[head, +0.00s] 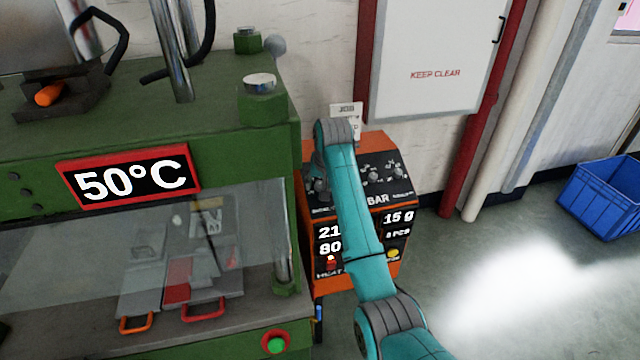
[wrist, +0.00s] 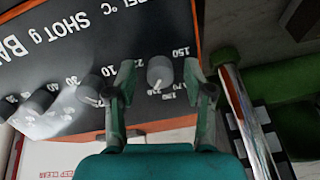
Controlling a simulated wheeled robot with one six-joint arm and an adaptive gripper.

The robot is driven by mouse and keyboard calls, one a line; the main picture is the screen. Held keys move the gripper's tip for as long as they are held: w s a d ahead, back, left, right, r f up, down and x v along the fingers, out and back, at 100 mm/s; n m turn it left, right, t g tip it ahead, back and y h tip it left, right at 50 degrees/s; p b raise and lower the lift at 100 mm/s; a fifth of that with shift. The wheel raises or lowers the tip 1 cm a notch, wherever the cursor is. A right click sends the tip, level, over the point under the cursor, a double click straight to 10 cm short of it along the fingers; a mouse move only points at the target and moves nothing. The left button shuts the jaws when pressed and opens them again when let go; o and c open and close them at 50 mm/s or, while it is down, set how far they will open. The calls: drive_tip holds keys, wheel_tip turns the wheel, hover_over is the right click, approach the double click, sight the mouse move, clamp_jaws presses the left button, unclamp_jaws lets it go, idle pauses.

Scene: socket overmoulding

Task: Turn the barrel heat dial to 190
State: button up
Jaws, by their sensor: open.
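The barrel heat dial is the grey knob (wrist: 160,71) between my fingertips in the wrist view, on the dark panel (wrist: 60,50) with "°C" lettering and a number ring including 150. A white pointer mark shows on its lower left side, near small numbers too blurred to read surely. My gripper (wrist: 158,78) is open, one finger on each side of the knob with a visible gap to both. In the head view my arm covers this dial, and part of the display on the orange control box (head: 402,270) is hidden; "21" and "80" show beside the arm.
The green press (head: 230,150) showing 50°C stands close left of the box. A blue crate (head: 605,200) stands right; the floor between is clear.

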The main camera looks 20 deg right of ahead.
clamp_jaws()
drive_tip(key=shift+n, duration=0.4)
drive_tip(key=n, duration=0.3)
drive_tip(key=shift+n+h, duration=0.3)
drive_tip(key=shift+n, duration=1.7)
